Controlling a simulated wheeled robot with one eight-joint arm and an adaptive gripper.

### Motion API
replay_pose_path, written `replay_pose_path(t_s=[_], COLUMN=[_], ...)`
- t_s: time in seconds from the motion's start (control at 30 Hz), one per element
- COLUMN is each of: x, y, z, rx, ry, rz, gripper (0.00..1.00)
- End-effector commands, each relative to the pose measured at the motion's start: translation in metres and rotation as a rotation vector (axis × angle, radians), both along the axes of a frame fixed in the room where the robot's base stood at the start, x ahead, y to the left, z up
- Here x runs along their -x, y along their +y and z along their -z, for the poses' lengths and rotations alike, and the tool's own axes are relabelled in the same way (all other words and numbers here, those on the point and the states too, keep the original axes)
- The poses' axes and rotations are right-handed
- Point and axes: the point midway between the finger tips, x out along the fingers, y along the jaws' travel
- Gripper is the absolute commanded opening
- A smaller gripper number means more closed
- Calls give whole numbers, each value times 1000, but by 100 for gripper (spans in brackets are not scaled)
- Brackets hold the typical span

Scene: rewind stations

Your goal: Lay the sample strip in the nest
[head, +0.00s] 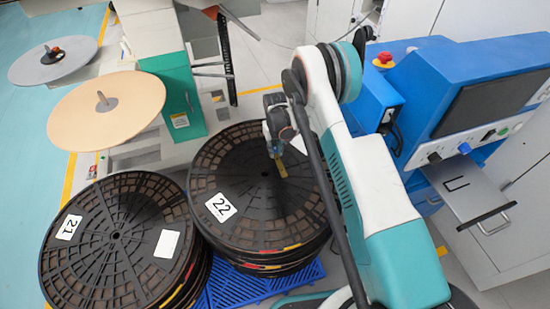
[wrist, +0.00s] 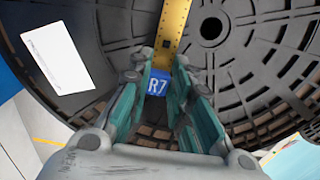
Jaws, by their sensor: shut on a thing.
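The sample strip is yellow with a blue end marked R7 and shows in the wrist view (wrist: 172,28). My gripper (wrist: 164,64) is shut on the strip near its blue end, and the yellow part points away past the fingertips. In the head view the gripper (head: 275,150) is over the reel stack marked 22 (head: 240,185), with a bit of the yellow strip (head: 281,168) showing below it. I cannot tell whether the strip touches the reel.
The reel stack marked 21 (head: 105,235) stands at left of stack 22, by a blue pallet (head: 260,290). A machine with a tan disc (head: 105,110) and a grey disc (head: 55,62) stands behind. The blue machine (head: 470,90) has a red button (head: 384,58).

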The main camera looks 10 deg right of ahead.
Motion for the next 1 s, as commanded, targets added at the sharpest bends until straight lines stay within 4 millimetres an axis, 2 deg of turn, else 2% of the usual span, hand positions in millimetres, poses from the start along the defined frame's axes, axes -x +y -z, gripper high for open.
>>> replay_pose_path(t_s=[0.17, 0.4, 0.8, 0.83, 0.9, 1.0], x=[0, 0, 0, 0, 0, 0], y=[0, 0, 0, 0, 0, 0], z=[12, 44, 47, 47, 47, 47], rx=[0, 0, 0, 0, 0, 0], ry=[0, 0, 0, 0, 0, 0], rz=[0, 0, 0, 0, 0, 0], gripper=[1, 1, 1, 26, 39, 39])
